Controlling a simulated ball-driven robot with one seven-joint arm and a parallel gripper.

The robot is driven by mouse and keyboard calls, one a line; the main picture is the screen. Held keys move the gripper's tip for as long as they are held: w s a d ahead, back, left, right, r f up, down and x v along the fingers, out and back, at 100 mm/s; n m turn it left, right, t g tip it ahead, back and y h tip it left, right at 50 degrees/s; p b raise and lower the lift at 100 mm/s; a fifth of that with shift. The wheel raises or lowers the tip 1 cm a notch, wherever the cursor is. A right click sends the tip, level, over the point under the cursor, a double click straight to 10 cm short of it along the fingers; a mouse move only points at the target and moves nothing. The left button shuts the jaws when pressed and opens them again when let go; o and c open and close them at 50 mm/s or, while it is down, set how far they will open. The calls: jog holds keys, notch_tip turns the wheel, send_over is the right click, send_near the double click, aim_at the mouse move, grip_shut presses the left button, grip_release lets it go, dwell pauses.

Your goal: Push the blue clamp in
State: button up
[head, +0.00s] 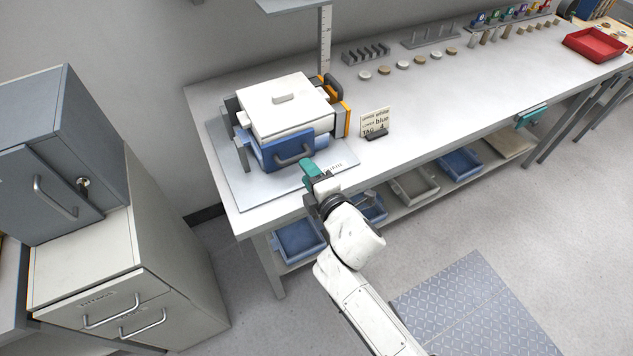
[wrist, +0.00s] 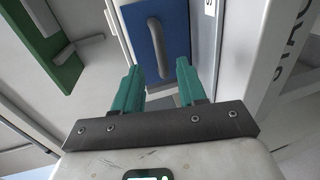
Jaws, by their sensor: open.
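The blue clamp (head: 277,152) is a blue panel with a grey bar handle on the front of the white-lidded furnace (head: 285,105). In the wrist view the clamp (wrist: 178,25) is at top centre, its handle (wrist: 158,48) lined up with the gap between my fingers. My gripper (head: 308,167) has teal fingers and is open and empty, just in front of the clamp's right end in the head view. It also shows in the wrist view (wrist: 160,78). I cannot tell whether a finger touches the handle.
An orange clamp (head: 347,119) is on the furnace's right side. A green panel with a handle (wrist: 46,42) is at left in the wrist view. A small card (head: 376,121) reading "blue" stands right of the furnace. Grey cabinets (head: 90,240) stand at left.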

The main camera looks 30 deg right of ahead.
jog(key=shift+v, duration=2)
